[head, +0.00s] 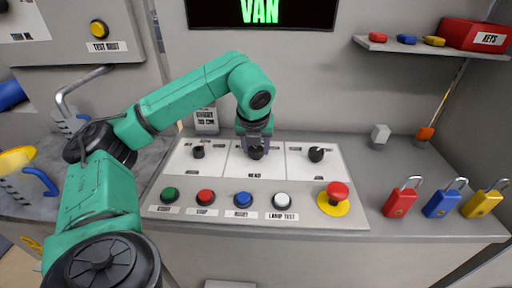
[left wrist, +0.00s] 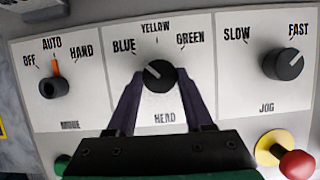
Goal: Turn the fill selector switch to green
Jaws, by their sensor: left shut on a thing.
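The selector switch (left wrist: 160,72) is a round black knob on the middle white plate, labelled HEAD, with BLUE, YELLOW and GREEN around its top. Its pale pointer line slants up and left, toward BLUE. My left gripper (left wrist: 160,84) has its two dark fingers on either side of this knob and is shut on it. In the head view my left gripper (head: 256,148) reaches down onto the middle plate and partly covers the knob (head: 256,154). My right gripper is not in view.
A MODE knob (left wrist: 54,86) with an orange pointer near AUTO stands left; a SPEED-type JOG knob (left wrist: 284,63) stands right. Several push buttons and a red mushroom button (head: 337,192) line the front. Padlocks (head: 402,198) stand at the right. A screen (head: 262,12) hangs above.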

